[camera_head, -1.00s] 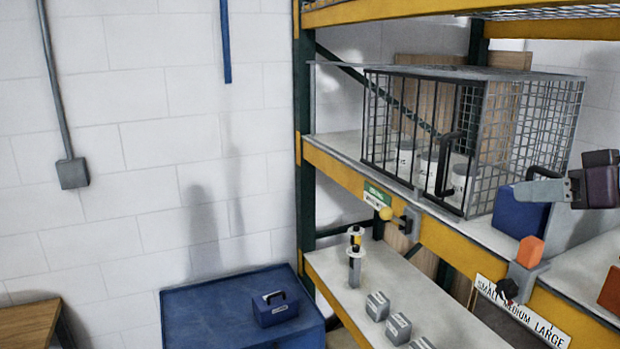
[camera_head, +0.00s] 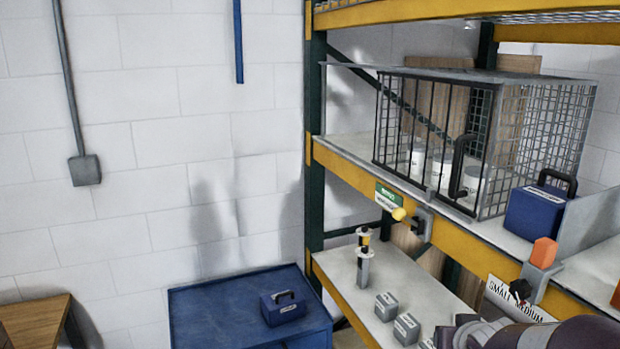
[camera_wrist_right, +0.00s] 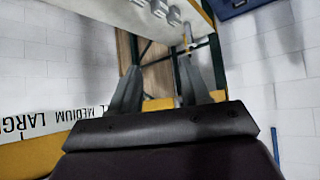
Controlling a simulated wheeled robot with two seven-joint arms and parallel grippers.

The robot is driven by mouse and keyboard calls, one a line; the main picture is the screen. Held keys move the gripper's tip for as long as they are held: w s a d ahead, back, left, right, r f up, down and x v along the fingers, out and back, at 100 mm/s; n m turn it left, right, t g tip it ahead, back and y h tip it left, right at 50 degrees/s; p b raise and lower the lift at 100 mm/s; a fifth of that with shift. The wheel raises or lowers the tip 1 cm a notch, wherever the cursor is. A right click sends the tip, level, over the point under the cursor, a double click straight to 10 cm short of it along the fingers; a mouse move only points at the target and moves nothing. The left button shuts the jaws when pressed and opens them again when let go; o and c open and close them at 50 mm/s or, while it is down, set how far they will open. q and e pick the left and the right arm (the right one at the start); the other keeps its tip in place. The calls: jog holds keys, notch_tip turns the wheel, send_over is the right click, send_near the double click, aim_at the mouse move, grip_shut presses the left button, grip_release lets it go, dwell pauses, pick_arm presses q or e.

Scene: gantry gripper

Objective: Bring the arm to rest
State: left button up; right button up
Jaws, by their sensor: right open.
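My right arm (camera_head: 560,335) comes in at the bottom right of the head view, low in front of the shelf rack. Its gripper end is cut off or unclear at the bottom edge there. In the right wrist view my right gripper (camera_wrist_right: 157,68) has its two grey fingers spread apart. Nothing is held between them; the rack and white wall show behind. My left gripper is in neither view.
A yellow shelf beam (camera_head: 450,243) runs near my arm. Above it stand a wire cage (camera_head: 485,140) with white cans and a blue box (camera_head: 535,213). Small grey blocks (camera_head: 386,306) lie on the lower shelf. A blue cabinet (camera_head: 215,300) stands left.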

jog(key=s+a+f+n+g+y, duration=0.1)
jog(key=s+a+f+g, duration=0.25)
jog(key=s+f, duration=0.35)
jog(key=s+a+f+n+g+y, duration=0.1)
jog(key=s+a+f+g, duration=0.3)
jog(key=s, duration=0.6)
pick_arm(q)
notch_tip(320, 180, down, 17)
jog(key=b, duration=1.7)
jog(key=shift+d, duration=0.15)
pick_arm(e)
notch_tip(320, 180, down, 18)
jog(key=shift+s, duration=0.4)
